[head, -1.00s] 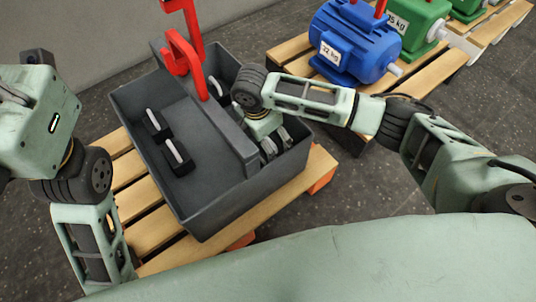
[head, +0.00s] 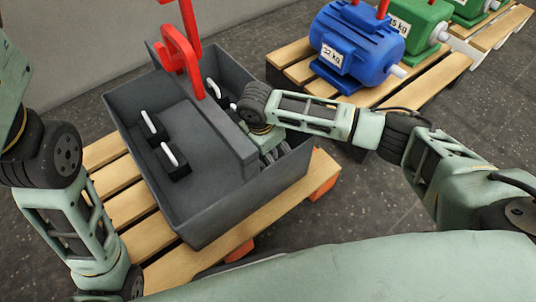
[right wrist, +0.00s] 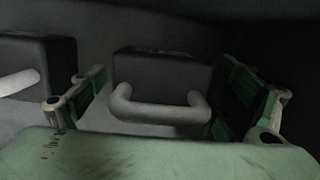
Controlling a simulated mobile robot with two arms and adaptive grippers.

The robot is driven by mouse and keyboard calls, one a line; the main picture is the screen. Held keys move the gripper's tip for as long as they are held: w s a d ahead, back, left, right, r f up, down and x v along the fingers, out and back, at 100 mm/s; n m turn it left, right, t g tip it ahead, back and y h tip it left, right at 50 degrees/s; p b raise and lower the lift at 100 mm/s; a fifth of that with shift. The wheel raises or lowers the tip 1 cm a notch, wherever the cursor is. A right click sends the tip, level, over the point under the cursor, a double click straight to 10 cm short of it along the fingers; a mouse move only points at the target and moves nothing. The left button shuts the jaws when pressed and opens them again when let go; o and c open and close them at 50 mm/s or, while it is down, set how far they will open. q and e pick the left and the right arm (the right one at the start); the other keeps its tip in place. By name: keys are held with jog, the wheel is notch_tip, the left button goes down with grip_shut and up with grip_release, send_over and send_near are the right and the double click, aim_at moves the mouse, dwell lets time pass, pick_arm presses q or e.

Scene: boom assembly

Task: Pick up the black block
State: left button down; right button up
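A black block (right wrist: 160,75) with a white handle sits in the right compartment of the grey bin (head: 205,225). In the right wrist view it lies between the two green fingers of my right gripper (right wrist: 168,95), which stand apart on either side of it. I cannot tell if they touch it. In the head view my right gripper (head: 275,152) reaches down inside that compartment, and its wrist hides part of the contents. Another black block (right wrist: 45,60) is left of the fingers. Two more black blocks (head: 151,130) (head: 174,163) stand on the left side. My left gripper is out of view.
The bin rests on a wooden pallet (head: 125,205). A red hook (head: 180,48) hangs over the bin's far part. A blue motor (head: 355,45) and green motors (head: 425,28) stand on pallets at the back right. The bin's walls and divider surround my right gripper.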

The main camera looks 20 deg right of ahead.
jog(key=c, duration=2)
jog(key=shift+w+a+r, duration=0.1)
jog(key=shift+w+r, duration=0.1)
jog(key=shift+r, duration=0.05)
jog(key=shift+c, duration=0.5)
